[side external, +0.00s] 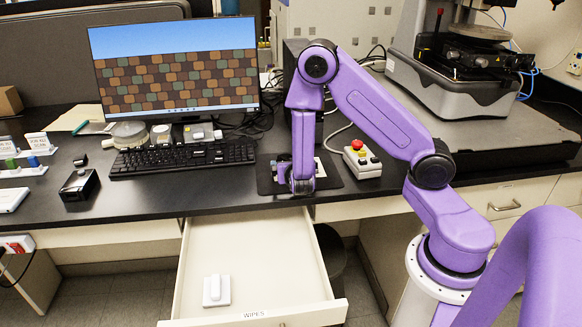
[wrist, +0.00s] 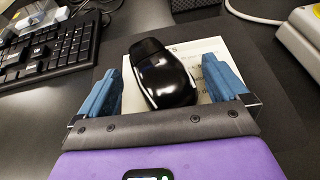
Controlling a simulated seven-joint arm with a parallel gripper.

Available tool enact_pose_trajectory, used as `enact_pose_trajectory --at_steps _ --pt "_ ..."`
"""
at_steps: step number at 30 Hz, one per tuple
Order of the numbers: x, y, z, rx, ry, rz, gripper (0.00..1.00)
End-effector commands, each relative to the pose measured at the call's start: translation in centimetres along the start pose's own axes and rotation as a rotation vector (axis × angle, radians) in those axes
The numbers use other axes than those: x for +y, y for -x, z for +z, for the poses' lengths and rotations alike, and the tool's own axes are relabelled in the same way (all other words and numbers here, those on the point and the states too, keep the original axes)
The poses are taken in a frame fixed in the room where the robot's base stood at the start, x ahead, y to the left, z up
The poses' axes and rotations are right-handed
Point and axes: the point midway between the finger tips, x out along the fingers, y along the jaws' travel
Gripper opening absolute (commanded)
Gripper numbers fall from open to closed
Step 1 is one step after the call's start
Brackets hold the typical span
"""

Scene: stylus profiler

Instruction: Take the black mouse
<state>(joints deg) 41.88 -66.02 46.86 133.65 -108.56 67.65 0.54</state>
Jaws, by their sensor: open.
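The black mouse (wrist: 162,76) is glossy and shows in the wrist view, lying on a pale printed sheet (wrist: 212,54) on a dark mat. My gripper (wrist: 165,88) is open, with one blue finger to the left of the mouse and one to the right. Neither finger clearly touches it; there is a gap on each side. In the side external view my gripper (side external: 297,184) is low over the dark mat (side external: 328,174), right of the keyboard, and mostly hides the mouse.
The keyboard (side external: 183,158) lies to the left, below the monitor (side external: 175,68). A control box (side external: 361,160) with a red button stands just right of the mat. An open drawer (side external: 250,262) juts out below the desk edge, holding a white item (side external: 216,291).

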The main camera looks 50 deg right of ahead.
Motion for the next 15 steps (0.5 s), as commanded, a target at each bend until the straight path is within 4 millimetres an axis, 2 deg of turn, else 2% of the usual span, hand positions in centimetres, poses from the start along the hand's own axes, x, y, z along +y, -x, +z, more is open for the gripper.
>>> enact_pose_trajectory --at_steps 3,10,11,15 --pt "-0.02 -0.79 0.01 0.000 0.000 0.000 1.00" --pt "0.00 -0.88 0.01 0.000 0.000 0.001 1.00" --pt "0.00 -0.88 0.01 0.000 0.000 0.001 0.94" --pt "0.01 -0.86 0.00 0.000 0.000 0.001 0.48"
